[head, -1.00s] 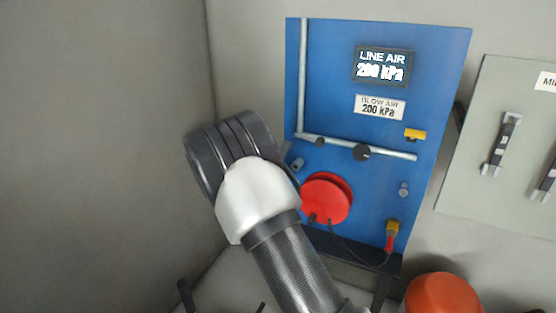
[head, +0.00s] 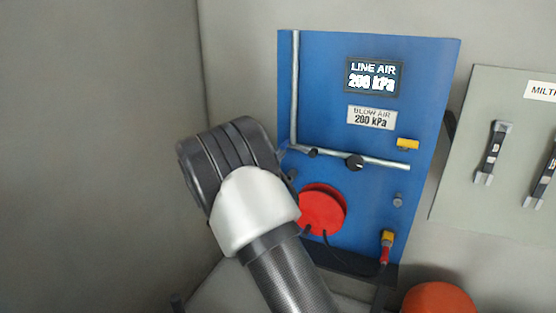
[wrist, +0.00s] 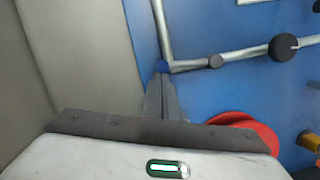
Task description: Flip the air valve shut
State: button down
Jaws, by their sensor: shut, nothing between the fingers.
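The blue air panel (head: 330,80) carries a grey pipe (head: 295,95) that drops on the left and bends right. A yellow piece like a lever (head: 408,144) sits just above the pipe's right end. I cannot tell surely that it is the air valve; it is outside the wrist view. A dark round knob (head: 355,162) sits on the pipe and also shows in the wrist view (wrist: 283,47). My gripper (wrist: 166,82) is shut and empty, its tips just below the pipe's bend. In the head view my arm mostly hides the gripper.
A red reel (head: 322,210) with a dark hose hangs below the pipe. A yellow and red fitting (head: 387,245) is at the panel's lower right. A grey cabinet (head: 455,185) with handles stands right, with an orange rounded object (head: 438,298) below. Bare wall is on the left.

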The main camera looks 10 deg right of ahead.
jog(key=shift+r, duration=0.15)
jog(key=r+m+g+b, duration=0.1)
jog(key=r+m+b, duration=0.1)
jog(key=m, duration=0.1)
jog(key=r+m+b, duration=0.2)
jog(key=m+b, duration=0.1)
jog(key=d+r+m+g+h+b, duration=0.1)
jog(key=r+m+b, duration=0.1)
jog(key=m+b, duration=0.1)
jog(key=shift+s+d+m+g, duration=0.1)
jog(key=shift+s+m+g, duration=0.2)
jog(key=shift+s, duration=0.1)
jog(key=s+d+r+m+g+y+b, duration=0.1)
jog(key=s+d+r+m+b, duration=0.2)
jog(key=m+b, duration=0.5)
jog(key=shift+d+r+m+g+b, duration=0.3)
jog(key=shift+d+r+b, duration=0.5)
jog(key=shift+b, duration=0.4)
jog(key=shift+s, duration=0.1)
jog(key=p+v, duration=0.1)
jog(key=v, duration=1.6)
jog(key=shift+a+r, duration=0.15)
